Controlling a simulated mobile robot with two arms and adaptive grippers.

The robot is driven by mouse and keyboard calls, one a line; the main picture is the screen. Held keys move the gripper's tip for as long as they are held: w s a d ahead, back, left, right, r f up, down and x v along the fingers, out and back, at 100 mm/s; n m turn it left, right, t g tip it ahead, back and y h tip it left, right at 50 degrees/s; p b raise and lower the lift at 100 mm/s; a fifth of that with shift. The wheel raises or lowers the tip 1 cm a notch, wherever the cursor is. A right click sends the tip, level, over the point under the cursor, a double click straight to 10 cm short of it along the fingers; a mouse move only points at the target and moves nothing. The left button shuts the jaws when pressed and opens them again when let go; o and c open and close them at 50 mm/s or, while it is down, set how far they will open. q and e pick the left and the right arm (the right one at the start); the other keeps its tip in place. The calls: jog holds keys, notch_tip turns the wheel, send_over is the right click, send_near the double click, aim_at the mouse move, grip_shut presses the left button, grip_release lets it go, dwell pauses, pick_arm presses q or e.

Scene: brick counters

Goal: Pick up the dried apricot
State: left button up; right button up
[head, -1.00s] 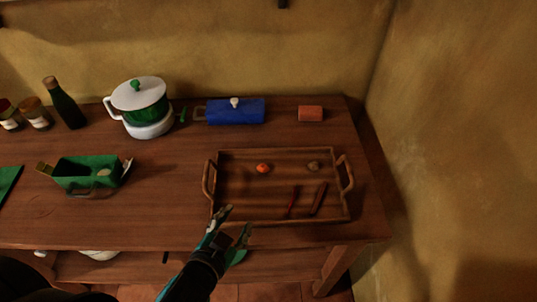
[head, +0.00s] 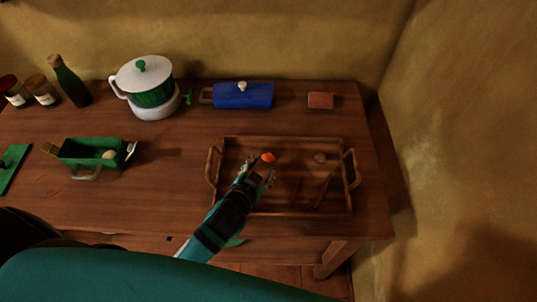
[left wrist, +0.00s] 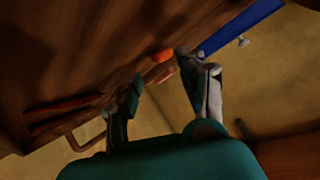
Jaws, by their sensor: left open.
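The dried apricot (head: 267,157) is a small orange piece lying in the wooden tray (head: 284,138), toward its back left. It also shows in the left wrist view (left wrist: 162,56), just beyond the fingertips. My left gripper (head: 258,171) is over the left part of the tray, open and empty. Its fingertips are close to the apricot, just on its near side; I cannot tell whether they touch it. My right gripper is not in view.
The tray also holds a small brownish lump (head: 319,157) and dark red, pepper-like pieces (head: 323,190). Behind it are a blue lidded container (head: 243,97) and a reddish block (head: 320,101). A white-green pot (head: 145,88) and green box (head: 90,153) stand left.

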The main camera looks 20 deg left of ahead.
aim_at(267, 161)
pick_arm(q)
jog(key=shift+w, duration=0.2)
jog(key=shift+w+f, duration=0.2)
jog(key=shift+w, duration=0.15)
jog(key=p+x, duration=0.1)
jog(key=x, duration=0.2)
jog(key=shift+w+a+f, duration=0.1)
jog(key=shift+w+f, duration=0.1)
jog(key=shift+w, duration=0.05)
jog(key=shift+w+f, duration=0.15)
jog(key=shift+w, duration=0.05)
jog(key=shift+f, duration=0.1)
jog(key=shift+s+f, duration=0.1)
jog(key=shift+s, duration=0.05)
jog(key=c, duration=0.7)
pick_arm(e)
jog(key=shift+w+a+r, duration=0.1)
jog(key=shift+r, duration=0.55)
